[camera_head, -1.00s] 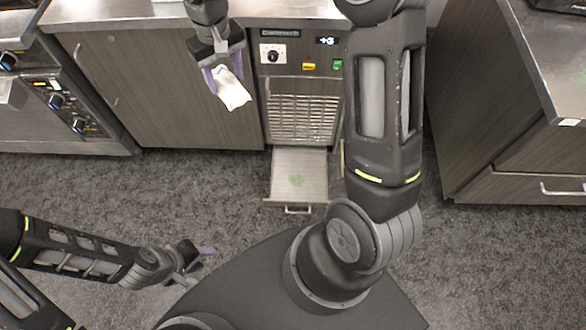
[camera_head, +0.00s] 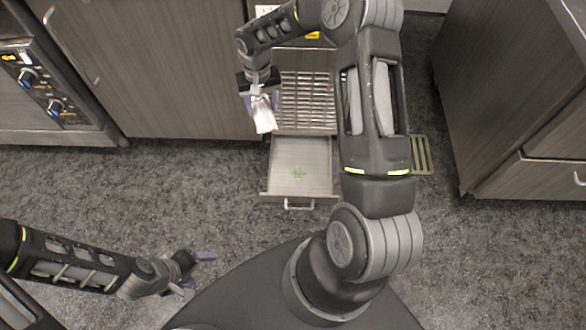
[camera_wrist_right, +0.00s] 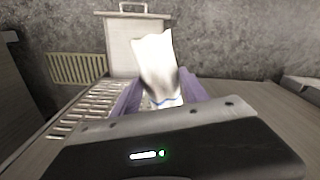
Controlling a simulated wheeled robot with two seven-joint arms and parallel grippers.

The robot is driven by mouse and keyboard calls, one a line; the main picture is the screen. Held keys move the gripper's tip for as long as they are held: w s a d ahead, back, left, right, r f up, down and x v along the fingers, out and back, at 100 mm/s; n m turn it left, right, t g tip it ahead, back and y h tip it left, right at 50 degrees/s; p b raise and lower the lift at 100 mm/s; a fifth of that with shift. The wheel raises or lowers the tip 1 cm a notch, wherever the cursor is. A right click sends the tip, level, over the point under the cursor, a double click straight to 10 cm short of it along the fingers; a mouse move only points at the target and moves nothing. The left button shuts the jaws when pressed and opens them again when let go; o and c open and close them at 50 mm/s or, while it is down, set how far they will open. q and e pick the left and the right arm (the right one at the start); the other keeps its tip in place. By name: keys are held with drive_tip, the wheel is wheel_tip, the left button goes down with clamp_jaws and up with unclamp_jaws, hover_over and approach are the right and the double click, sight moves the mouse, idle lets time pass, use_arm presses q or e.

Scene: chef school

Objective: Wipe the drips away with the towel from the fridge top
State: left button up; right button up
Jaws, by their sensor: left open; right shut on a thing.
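The white towel (camera_head: 264,116) hangs from my right gripper (camera_head: 260,98), which is shut on it. It also shows between the purple fingers in the right wrist view (camera_wrist_right: 155,62). The green drips (camera_head: 298,173) lie on the drawer's flat floor, apart from the towel. In the right wrist view the drips are not visible. My left gripper (camera_head: 205,270) is open and empty, low at the left over the floor.
The vented grille (camera_head: 306,103) stands behind the drawer, whose handle (camera_head: 299,206) faces me. Cabinets stand at the left (camera_head: 165,70) and right (camera_head: 515,90). A floor grate (camera_head: 421,155) lies right of my right arm.

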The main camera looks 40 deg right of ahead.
drive_tip(key=s+d+f+m+b, duration=0.1)
drive_tip(key=f+b, duration=0.3)
drive_tip(key=f, duration=0.6)
drive_tip(key=s+d+f+m+b, duration=0.1)
drive_tip(key=d+f+b, duration=0.3)
drive_tip(key=f, duration=0.7)
drive_tip(key=s+d+f+m+b, duration=0.1)
drive_tip(key=f+b, duration=0.4)
drive_tip(key=f, duration=0.6)
drive_tip(key=shift+s+d+b, duration=0.3)
drive_tip(key=shift+s+d, duration=0.35)
drive_tip(key=shift+d, duration=0.2)
